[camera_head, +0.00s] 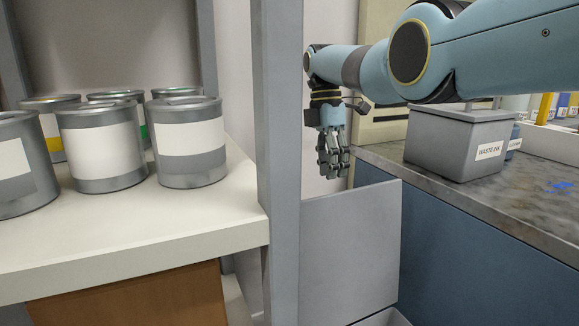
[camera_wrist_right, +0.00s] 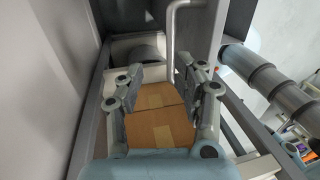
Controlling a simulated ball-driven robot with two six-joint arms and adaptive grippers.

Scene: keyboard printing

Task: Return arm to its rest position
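My right arm (camera_head: 425,60) reaches in from the right, light blue with dark joints. My right gripper (camera_head: 332,172) hangs fingers down in the gap between the shelf's grey post and the counter, above a grey panel. In the right wrist view my right gripper (camera_wrist_right: 167,76) has its two fingers spread apart, with nothing between them. A brown cardboard box (camera_wrist_right: 160,128) lies below and beyond the fingers, apart from them. My left gripper is not in view.
A grey upright post (camera_head: 277,130) stands just left of the gripper. Several metal cans (camera_head: 98,145) stand on a white shelf (camera_head: 120,235) at left. A grey waste ink box (camera_head: 450,145) sits on the counter (camera_head: 440,195) under my arm. A grey panel (camera_head: 350,250) stands below.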

